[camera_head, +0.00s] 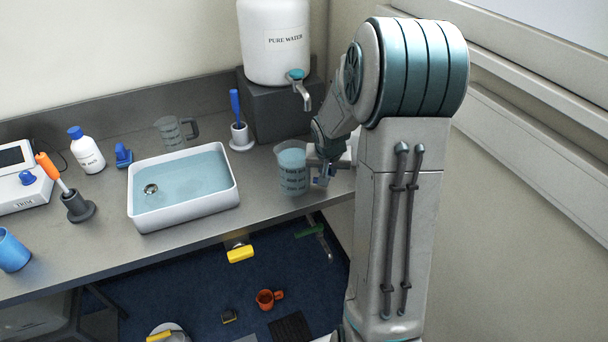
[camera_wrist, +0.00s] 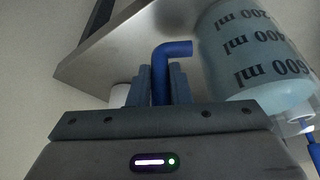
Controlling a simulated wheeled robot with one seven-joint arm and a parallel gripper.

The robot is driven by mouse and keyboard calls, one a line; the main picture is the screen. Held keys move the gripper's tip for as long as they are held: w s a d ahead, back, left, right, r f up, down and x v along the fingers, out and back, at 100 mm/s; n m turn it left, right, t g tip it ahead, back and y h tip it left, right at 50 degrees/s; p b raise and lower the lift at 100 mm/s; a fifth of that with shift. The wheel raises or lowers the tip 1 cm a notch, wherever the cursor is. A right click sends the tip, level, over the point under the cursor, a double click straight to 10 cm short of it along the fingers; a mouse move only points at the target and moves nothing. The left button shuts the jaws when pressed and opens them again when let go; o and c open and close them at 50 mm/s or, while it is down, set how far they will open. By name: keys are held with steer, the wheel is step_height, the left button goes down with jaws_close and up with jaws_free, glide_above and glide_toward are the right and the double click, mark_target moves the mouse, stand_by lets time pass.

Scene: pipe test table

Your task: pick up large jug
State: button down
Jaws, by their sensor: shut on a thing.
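The large jug (camera_head: 292,172) is clear with dark volume marks and holds pale blue liquid. It is upright near the table's front edge at the right; I cannot tell if its base touches the table. In the wrist view the marked jug (camera_wrist: 262,50) fills the upper right and appears upside down. My gripper (camera_head: 322,173) is at the jug's right side. In the wrist view its fingers (camera_wrist: 158,88) are shut on the jug's blue handle (camera_wrist: 175,50).
A white basin of water (camera_head: 185,215) stands left of the jug. A smaller clear jug (camera_head: 175,132) is behind it. A water tank (camera_head: 273,45) with a tap sits on a dark block (camera_head: 265,115) at the back. A blue-handled brush (camera_head: 236,108) stands in a white holder.

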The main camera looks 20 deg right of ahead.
steer(key=shift+r, duration=0.15)
steer(key=shift+w+r, duration=0.1)
steer(key=shift+r, duration=0.5)
step_height(320, 180, up, 3)
steer(key=shift+f+b, duration=0.2)
steer(key=shift+b, duration=0.1)
steer(key=s+r+b, duration=0.1)
steer(key=s+r, duration=0.6)
steer(key=s, duration=0.4)
steer(key=shift+s+d, duration=0.3)
steer(key=shift+s, duration=0.1)
steer(key=c, duration=1.9)
jaws_free()
jaws_close()
